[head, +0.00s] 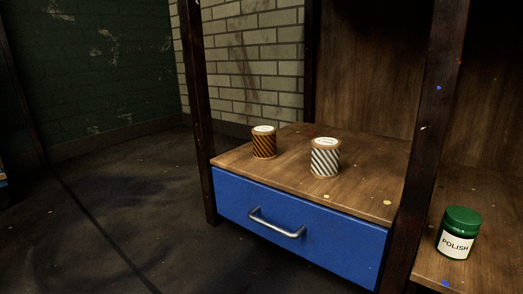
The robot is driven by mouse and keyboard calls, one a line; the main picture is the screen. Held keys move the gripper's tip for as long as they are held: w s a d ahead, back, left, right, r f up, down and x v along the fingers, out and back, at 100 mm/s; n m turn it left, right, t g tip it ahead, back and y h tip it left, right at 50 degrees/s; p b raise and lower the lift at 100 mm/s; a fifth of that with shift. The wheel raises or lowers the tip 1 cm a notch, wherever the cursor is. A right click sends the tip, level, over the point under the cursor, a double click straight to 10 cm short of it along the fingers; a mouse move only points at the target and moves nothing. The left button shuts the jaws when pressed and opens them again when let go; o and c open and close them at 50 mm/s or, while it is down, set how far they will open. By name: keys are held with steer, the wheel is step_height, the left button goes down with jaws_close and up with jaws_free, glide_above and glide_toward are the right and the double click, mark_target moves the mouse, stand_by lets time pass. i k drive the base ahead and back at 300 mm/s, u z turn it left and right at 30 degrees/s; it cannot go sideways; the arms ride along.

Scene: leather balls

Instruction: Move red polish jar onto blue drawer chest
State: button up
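The blue drawer chest (318,238) stands low between dark posts, with a brown wooden top and a grey bar handle on its shut drawer. Two striped spools or tins, one orange and black (264,143) and one grey and white (325,158), stand upright on its top. A green jar labelled POLISH (459,234) stands upright on the wooden shelf at the right. No red polish jar shows in this view. My gripper is not in view.
Dark posts (197,120) and (433,130) frame the chest. The wooden shelf (425,262) holds the green jar. Open dark floor (110,220) lies at the left. A pale brick wall (255,65) stands behind. The front right of the chest top is mostly clear.

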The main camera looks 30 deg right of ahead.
mark_target(366, 185)
steer(key=z, duration=0.1)
steer(key=i, duration=1.1)
steer(key=z, duration=0.8)
steer(key=i, duration=0.3)
steer(key=z, duration=0.3)
